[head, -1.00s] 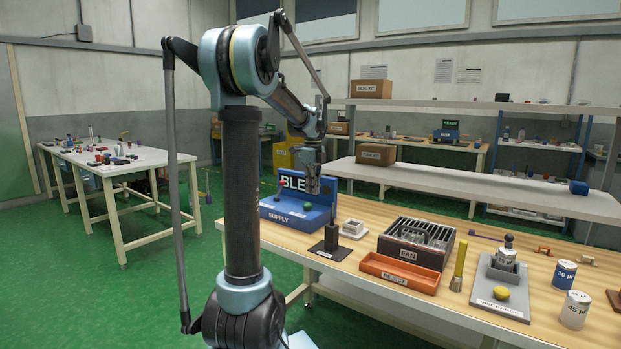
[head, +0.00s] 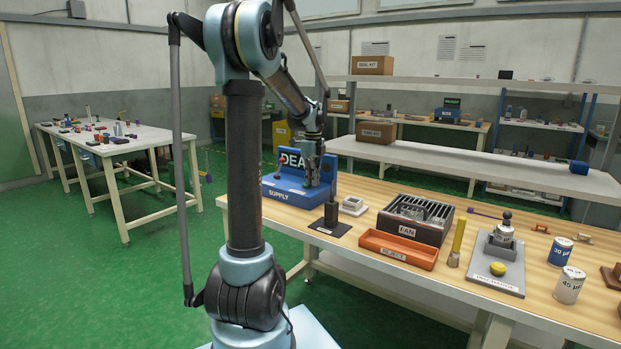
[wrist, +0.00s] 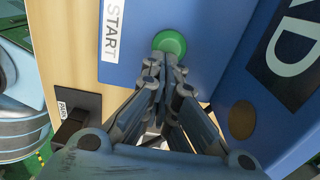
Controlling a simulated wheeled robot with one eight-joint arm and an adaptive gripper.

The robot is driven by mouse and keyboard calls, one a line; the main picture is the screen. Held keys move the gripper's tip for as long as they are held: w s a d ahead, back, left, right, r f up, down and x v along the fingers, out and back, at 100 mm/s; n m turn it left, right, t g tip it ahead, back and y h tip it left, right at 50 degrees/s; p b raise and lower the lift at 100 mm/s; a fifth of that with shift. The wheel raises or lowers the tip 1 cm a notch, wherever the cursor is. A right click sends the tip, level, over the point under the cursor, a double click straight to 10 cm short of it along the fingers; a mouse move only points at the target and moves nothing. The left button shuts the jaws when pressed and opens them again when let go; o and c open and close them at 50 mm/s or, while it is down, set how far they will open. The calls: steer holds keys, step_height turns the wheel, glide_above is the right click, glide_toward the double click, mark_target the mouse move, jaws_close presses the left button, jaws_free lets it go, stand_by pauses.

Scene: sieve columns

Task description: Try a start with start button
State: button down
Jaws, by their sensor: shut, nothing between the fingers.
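The blue supply station (head: 285,195) stands at the left end of the wooden bench, with its "SUPPLY" label facing me. Its dark display (head: 292,160) reads "DEA", with the rest hidden behind my gripper. In the wrist view the green start button (wrist: 170,41) sits on the blue top beside a white "START" label (wrist: 112,28). My gripper (wrist: 170,66) is shut and empty, its fingertips at the button's near edge. I cannot tell whether they press it. In the head view my gripper (head: 315,184) hides the button.
A black post on a dark base (head: 331,220) stands just right of the station.

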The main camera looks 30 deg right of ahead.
steer(key=shift+s+a+f, duration=0.1)
steer(key=shift+s+f, duration=0.05)
steer(key=shift+f, duration=0.15)
steer(key=shift+s, duration=0.3)
steer(key=shift+s+r, duration=0.1)
steer(key=shift+w, duration=0.3)
steer(key=shift+w+r, duration=0.15)
steer(key=shift+r, duration=0.25)
steer(key=shift+w+r, duration=0.65)
steer(key=shift+r, duration=0.15)
step_height(320, 180, up, 4)
steer(key=s+r, duration=0.1)
steer(key=s, duration=0.1)
step_height(320, 180, up, 7)
glide_above(313, 189)
steer(key=shift+s+a, duration=0.1)
steer(key=shift+s, duration=0.15)
